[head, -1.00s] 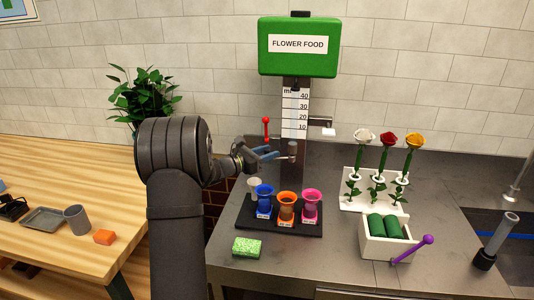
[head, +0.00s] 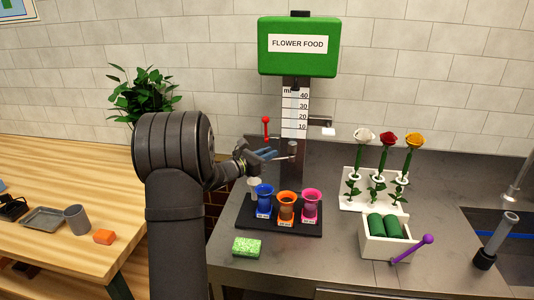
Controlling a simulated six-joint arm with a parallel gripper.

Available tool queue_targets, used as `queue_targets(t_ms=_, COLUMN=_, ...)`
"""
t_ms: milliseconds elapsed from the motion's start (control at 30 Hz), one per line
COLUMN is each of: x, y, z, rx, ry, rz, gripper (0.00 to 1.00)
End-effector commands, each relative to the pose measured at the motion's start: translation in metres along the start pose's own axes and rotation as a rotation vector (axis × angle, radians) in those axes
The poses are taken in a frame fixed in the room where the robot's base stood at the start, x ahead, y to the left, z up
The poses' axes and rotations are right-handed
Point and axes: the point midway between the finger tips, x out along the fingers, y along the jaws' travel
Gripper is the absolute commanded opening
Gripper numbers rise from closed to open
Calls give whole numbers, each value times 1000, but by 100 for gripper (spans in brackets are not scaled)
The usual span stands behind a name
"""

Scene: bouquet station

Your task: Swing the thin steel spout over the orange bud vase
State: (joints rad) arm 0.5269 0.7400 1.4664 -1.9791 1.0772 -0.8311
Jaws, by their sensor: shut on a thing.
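The thin steel spout (head: 292,150) juts from the dispenser column, and its downturned end shows just right of my gripper. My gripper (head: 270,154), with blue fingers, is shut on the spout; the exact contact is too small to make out. The orange bud vase (head: 286,206) stands upright in the black rack (head: 255,226), between a blue vase (head: 264,200) and a pink vase (head: 310,204). In the picture the spout's end is above and slightly right of the orange vase's mouth. I cannot tell whether it is directly over it in depth.
The green flower-food dispenser (head: 298,46) stands behind, with a red-knobbed lever (head: 266,128). A clear cup (head: 254,184) is at the rack's back left. A rose stand (head: 362,190) and white box (head: 386,246) are at right.

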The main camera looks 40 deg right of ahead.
Motion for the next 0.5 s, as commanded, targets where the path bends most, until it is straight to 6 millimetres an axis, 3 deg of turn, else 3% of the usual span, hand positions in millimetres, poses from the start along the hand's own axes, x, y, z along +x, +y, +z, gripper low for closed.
queue_targets(t_ms=500, x=-11, y=-38, z=0, rx=1, ry=0, rz=26, gripper=0)
